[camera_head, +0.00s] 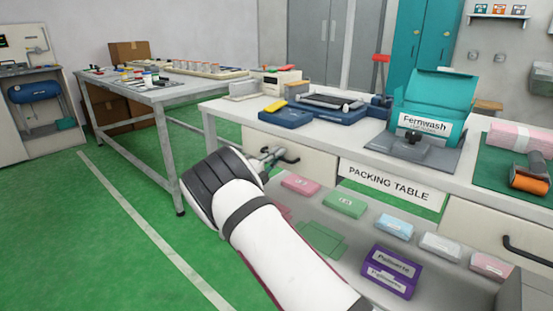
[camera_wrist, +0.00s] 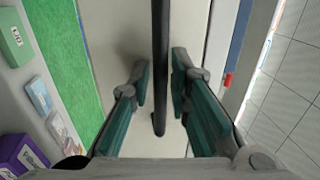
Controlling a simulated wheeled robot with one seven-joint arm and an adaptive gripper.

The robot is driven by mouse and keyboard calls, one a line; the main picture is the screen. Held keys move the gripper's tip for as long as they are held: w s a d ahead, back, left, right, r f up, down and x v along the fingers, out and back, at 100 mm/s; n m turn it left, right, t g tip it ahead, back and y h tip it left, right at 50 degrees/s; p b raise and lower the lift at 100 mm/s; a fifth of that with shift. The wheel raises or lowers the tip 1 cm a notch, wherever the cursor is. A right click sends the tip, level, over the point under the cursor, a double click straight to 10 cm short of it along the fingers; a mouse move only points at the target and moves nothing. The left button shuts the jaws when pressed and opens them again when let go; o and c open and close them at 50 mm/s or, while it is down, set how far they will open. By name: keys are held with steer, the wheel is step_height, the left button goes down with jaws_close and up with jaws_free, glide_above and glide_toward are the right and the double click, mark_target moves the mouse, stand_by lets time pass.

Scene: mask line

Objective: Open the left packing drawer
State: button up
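The packing table (camera_head: 352,142) has a pale left drawer (camera_head: 314,168) under its left end, and its front looks flush and shut. Its dark bar handle (camera_head: 290,158) shows just beyond my gripper (camera_head: 268,155) in the head view. In the wrist view the black handle (camera_wrist: 160,60) runs down between the two teal fingers of my gripper (camera_wrist: 160,82), with the pale drawer front (camera_wrist: 122,30) behind it. The fingers are open on either side of the bar. A gap shows at the left finger; the right finger is close, and I cannot tell whether it touches.
A lower shelf (camera_head: 350,240) holds several small coloured boxes and a purple box (camera_head: 391,270). A right drawer (camera_head: 480,225) has its own black handle. A teal Fernwash box (camera_head: 432,105) stands on the tabletop. Green floor is clear at left, before another table (camera_head: 165,92).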

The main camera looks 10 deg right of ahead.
steer(key=shift+c, duration=0.6)
jaws_close()
steer(key=r+p+v, duration=0.2)
steer(key=p+v, duration=0.1)
steer(key=v, duration=0.9)
steer(key=r+p+v, duration=0.2)
steer(key=p+v, duration=0.2)
steer(key=v, duration=0.8)
steer(key=shift+s+a+r, duration=0.25)
steer(key=shift+s+a, duration=0.2)
steer(key=shift+a, duration=0.05)
steer(key=shift+o, duration=0.6)
jaws_free()
